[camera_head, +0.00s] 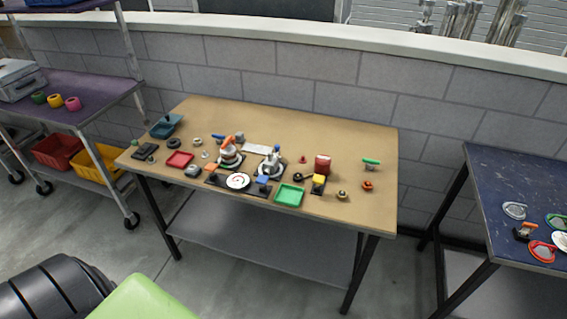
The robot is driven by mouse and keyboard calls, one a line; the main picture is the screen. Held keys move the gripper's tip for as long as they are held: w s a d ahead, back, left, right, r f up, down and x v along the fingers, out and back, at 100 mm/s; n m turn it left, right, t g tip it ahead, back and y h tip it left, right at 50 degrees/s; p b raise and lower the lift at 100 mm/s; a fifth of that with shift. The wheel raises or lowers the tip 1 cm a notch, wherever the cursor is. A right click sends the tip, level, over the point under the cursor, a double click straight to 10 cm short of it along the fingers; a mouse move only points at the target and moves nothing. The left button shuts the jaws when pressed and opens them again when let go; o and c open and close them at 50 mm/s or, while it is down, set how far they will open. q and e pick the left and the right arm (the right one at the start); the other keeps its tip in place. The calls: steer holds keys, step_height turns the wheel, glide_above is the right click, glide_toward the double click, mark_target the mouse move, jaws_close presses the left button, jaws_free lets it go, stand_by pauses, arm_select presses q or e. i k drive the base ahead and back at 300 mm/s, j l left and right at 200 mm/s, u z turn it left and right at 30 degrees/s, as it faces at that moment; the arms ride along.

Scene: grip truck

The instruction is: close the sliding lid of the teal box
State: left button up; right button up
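A small teal box (162,130) stands at the back left of the wooden table. A teal piece, perhaps its lid, shows at the box's upper right edge. The box is too small here to tell how far the lid is open. Neither of my grippers shows in this view.
The wooden table (330,118) is crowded with small items, including a red tray (179,160), a green tray (289,195) and a red box (322,164). Its back right is fairly clear. A purple shelf (85,95) stands left; a dark blue table (505,180) stands right.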

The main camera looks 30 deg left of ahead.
mark_target(169, 118)
steer(key=u, duration=1.8)
steer(key=i+z, duration=0.1)
steer(key=z, duration=0.6)
steer(key=i+j+z, duration=0.4)
steer(key=j, duration=0.25)
steer(key=j+z, duration=0.2)
steer(key=i+j+z, duration=0.2)
steer(key=j, duration=0.3)
steer(key=j+z, duration=0.2)
steer(key=j, duration=0.15)
steer(key=i+j, duration=0.1)
steer(key=j, duration=0.55)
steer(key=i+j, duration=0.15)
steer(key=j, duration=0.5)
steer(key=i+j+z, duration=0.1)
steer(key=j, duration=0.6)
steer(key=i+j, duration=0.1)
steer(key=j, duration=0.55)
